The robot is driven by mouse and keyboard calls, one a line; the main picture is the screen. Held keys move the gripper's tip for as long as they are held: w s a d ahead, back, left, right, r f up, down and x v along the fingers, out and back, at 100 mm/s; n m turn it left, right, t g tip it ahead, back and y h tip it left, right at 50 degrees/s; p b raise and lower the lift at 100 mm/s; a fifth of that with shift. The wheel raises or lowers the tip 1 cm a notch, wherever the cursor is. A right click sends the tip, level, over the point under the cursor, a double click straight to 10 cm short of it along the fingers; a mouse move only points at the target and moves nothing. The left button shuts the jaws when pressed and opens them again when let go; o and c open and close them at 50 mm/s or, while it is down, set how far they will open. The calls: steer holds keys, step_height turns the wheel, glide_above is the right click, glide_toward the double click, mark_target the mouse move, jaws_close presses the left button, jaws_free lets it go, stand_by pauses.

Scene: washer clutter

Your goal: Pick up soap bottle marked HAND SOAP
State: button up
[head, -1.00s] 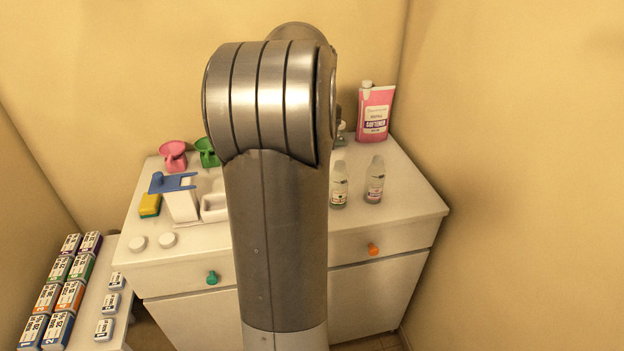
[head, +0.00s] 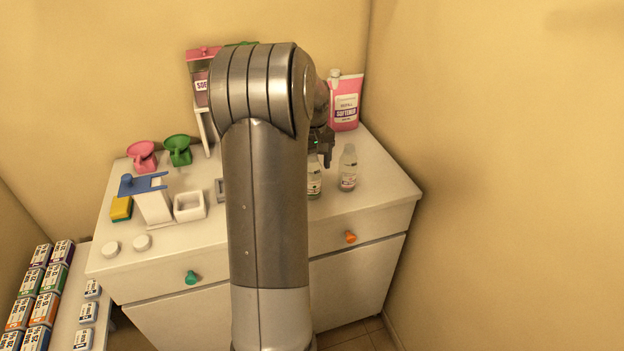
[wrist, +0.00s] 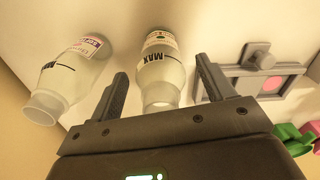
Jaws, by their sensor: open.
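Two clear bottles with open necks and MAX lines stand side by side on the white counter. The left one (head: 314,181) shows in the wrist view (wrist: 160,75) between my fingers. The right one (head: 348,168) shows at the left of the wrist view (wrist: 72,75), outside my fingers. Both carry small labels; I cannot read HAND SOAP on either. My gripper (wrist: 162,70) is open, its fingers on both sides of the middle bottle's neck end in that view; contact is not visible. In the head view my gripper (head: 324,150) is just above the left bottle, partly behind my arm.
A pink softener pouch (head: 345,103) stands behind the bottles. Pink (head: 141,156) and green (head: 178,150) funnels, a blue-topped white stand (head: 152,205), a yellow sponge (head: 121,208) and a white tray (head: 189,207) are left of my arm. The counter's right front is clear.

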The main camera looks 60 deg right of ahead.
steer(key=shift+f, duration=0.9)
steer(key=shift+c, duration=0.2)
steer(key=c, duration=1)
